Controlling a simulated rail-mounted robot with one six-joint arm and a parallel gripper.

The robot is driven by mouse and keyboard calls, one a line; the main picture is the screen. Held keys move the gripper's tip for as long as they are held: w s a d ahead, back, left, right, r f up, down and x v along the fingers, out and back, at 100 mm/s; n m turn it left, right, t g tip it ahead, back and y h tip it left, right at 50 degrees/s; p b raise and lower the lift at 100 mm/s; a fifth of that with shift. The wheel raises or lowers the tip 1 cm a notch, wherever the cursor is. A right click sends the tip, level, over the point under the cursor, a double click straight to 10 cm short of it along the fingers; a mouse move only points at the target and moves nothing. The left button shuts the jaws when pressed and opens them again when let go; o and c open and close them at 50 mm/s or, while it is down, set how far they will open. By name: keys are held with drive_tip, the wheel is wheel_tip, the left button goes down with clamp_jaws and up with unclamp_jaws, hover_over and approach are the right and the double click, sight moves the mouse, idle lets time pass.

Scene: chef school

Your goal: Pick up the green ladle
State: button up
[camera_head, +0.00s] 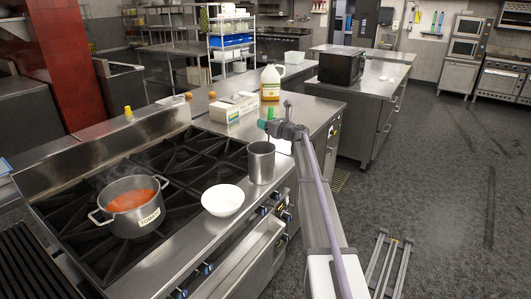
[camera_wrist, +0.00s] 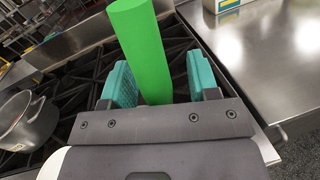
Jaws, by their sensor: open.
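The green ladle shows in the wrist view as a thick, smooth green handle (camera_wrist: 143,45) lying between the two teal fingers. A small green tip (camera_head: 270,113) also shows just above my gripper in the head view. My gripper (camera_wrist: 160,82) is open, with a finger on either side of the handle and visible gaps. In the head view my gripper (camera_head: 271,127) is above a metal cylinder container (camera_head: 261,165) at the stove's right edge. The ladle's lower part is hidden, so I cannot tell whether it stands in the container.
A white bowl (camera_head: 222,201) is left of the container. A pot of red soup (camera_head: 133,207) stands on the burners and its edge shows in the wrist view (camera_wrist: 25,122). A box (camera_head: 234,107) and a yellow-labelled jug (camera_head: 271,83) stand on the counter behind.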

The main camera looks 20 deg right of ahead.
drive_tip(key=c, duration=1)
